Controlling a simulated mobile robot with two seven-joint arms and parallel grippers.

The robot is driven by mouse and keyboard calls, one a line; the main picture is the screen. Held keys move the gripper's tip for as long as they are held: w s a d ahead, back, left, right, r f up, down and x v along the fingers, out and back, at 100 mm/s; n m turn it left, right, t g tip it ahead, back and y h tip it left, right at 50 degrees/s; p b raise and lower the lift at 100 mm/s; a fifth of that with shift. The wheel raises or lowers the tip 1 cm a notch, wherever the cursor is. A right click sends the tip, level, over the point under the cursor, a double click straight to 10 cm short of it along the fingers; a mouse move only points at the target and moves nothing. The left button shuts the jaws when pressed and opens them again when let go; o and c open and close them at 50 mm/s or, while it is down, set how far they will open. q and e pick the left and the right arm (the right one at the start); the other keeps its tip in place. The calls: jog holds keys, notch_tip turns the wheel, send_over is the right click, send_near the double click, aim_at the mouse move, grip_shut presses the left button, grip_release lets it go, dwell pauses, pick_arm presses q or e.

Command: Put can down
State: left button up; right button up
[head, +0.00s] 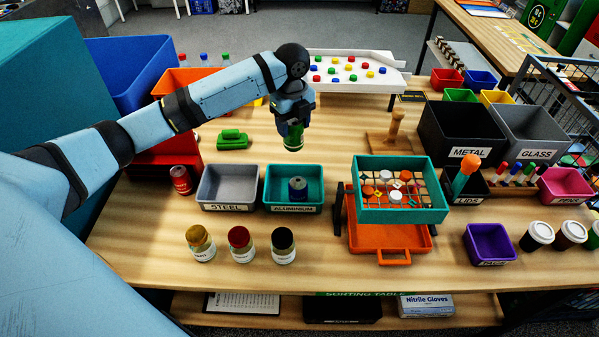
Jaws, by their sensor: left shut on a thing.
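My left gripper (293,122) is at the end of the light blue arm that comes in from the left. It is shut on a green can (293,140), held upright above the table behind the teal bin. The teal bin (292,208) is labelled ALUMINIUM and has a dark can (298,189) inside. The grey bin (228,206) beside it is labelled STEEL and looks empty. A red can (181,180) stands on the table left of the grey bin. My right gripper is not in view.
Three capped jars (241,244) stand in front of the bins. A teal sieve (440,214) sits over an orange tray on the right. A green object (232,140) lies left of the held can. A white board (349,84) with colored caps is behind.

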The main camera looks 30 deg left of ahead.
pick_arm(q)
jog(key=shift+f+p, duration=0.5)
jog(key=shift+f, duration=6.9)
jog(key=shift+f, duration=0.4)
jog(key=o, duration=0.9)
notch_tip(320, 180, up, 13)
jog(key=shift+f+b, duration=0.1)
jog(key=shift+b, duration=0.35)
